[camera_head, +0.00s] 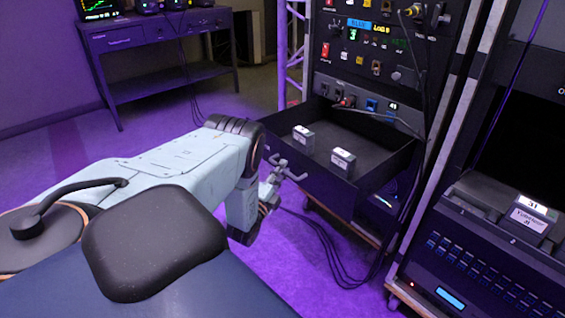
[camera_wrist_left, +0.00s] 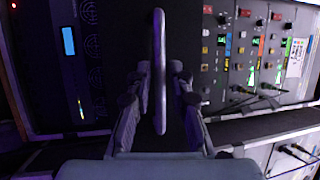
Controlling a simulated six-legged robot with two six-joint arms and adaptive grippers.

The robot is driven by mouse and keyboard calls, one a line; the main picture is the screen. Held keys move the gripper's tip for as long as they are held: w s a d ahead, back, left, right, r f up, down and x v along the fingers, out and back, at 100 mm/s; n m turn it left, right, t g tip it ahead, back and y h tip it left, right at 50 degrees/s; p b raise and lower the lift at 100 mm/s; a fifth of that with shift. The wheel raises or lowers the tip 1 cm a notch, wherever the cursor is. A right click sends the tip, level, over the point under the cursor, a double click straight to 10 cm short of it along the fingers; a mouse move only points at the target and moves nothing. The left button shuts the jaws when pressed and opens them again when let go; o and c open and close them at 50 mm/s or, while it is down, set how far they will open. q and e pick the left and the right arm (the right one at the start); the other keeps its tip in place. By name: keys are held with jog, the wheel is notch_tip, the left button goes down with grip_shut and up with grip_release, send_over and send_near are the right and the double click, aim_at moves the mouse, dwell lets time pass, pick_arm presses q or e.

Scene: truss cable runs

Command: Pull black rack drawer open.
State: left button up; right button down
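The black rack drawer (camera_head: 310,170) stands pulled out of the rack in the head view, its inside showing. Two small grey boxes with white labels, one nearer the back (camera_head: 303,138) and one nearer the front (camera_head: 342,161), sit in it. My left gripper (camera_head: 280,175) is at the drawer's front. In the left wrist view the drawer's bar handle (camera_wrist_left: 159,40) runs upright between the two fingers of my left gripper (camera_wrist_left: 161,75). My right gripper is out of view.
The rack's panel (camera_head: 370,50) with switches and plugs rises above the drawer, and a cable hangs down into it. Another rack unit (camera_head: 480,240) stands at right. Cables (camera_head: 330,245) lie on the floor below. A desk (camera_head: 160,35) stands back left; purple floor between is clear.

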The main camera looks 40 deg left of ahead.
pick_arm(q)
jog(key=v, duration=1.1)
